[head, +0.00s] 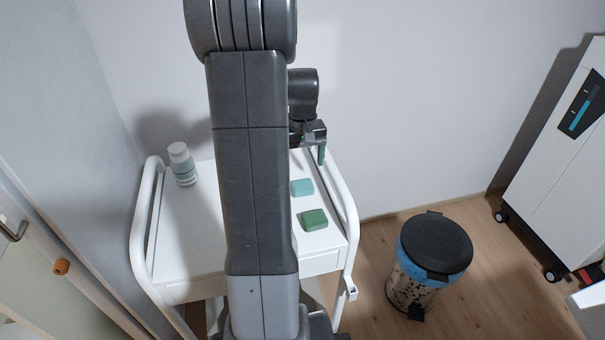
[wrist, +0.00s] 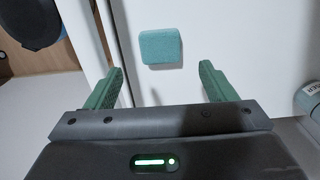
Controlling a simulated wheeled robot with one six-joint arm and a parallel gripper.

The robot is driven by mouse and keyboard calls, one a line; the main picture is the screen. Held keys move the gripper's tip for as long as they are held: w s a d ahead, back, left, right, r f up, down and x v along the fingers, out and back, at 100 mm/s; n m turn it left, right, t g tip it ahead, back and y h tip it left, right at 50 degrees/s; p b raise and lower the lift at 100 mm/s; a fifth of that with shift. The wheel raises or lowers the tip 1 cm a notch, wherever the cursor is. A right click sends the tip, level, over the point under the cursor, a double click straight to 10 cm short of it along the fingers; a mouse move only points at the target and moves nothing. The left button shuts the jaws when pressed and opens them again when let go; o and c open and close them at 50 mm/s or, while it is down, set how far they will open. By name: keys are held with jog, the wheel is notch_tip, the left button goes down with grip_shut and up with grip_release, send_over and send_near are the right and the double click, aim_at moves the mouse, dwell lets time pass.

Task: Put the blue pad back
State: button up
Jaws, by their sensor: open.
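The blue pad (head: 302,187) lies flat on the white trolley top, toward its right side. The wrist view shows one teal pad (wrist: 160,48), which looks like the blue one, just beyond and between my fingertips. My gripper (wrist: 161,72) is open and empty, with its green fingers on either side of a gap and apart from the pad. In the head view my gripper (head: 321,154) is over the back right of the trolley, behind the blue pad, and partly hidden by my arm.
A green pad (head: 314,220) lies in front of the blue one on the trolley (head: 190,232). Raised white rails edge the sides. A bin (head: 436,245) with a black lid stands on the floor to the right.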

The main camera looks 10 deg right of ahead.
aim_at(302, 184)
jog(key=shift+r, duration=1.65)
notch_tip(302, 184, down, 13)
jog(key=shift+b, duration=0.65)
jog(key=shift+r+p, duration=0.4)
jog(key=shift+r, duration=1.95)
jog(key=shift+f, duration=0.1)
